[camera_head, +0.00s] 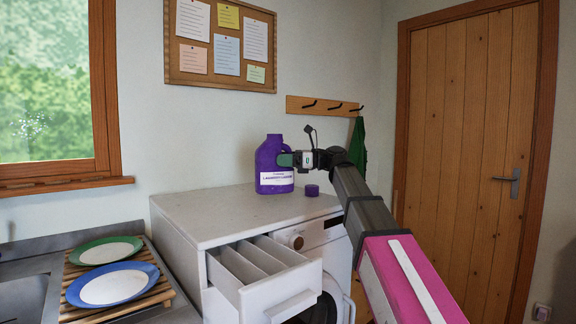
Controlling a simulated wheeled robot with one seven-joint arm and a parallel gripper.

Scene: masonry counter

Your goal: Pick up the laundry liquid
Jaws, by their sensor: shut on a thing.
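The laundry liquid (273,166) is a purple jug with a white label, upright at the back of the white washing machine's top (205,214). My gripper (286,160) reaches it from the right and is shut on its upper right side, by the handle. The fingertips partly cover that side of the jug. I cannot tell whether the jug's base touches the top or is slightly raised. A small purple cap (312,190) sits on the top to the right of the jug.
The machine's detergent drawer (262,276) is pulled out at the front. To the left, a green plate (106,250) and a blue plate (113,284) lie on a wooden rack. A hook rail (324,106) with a green cloth hangs behind my arm.

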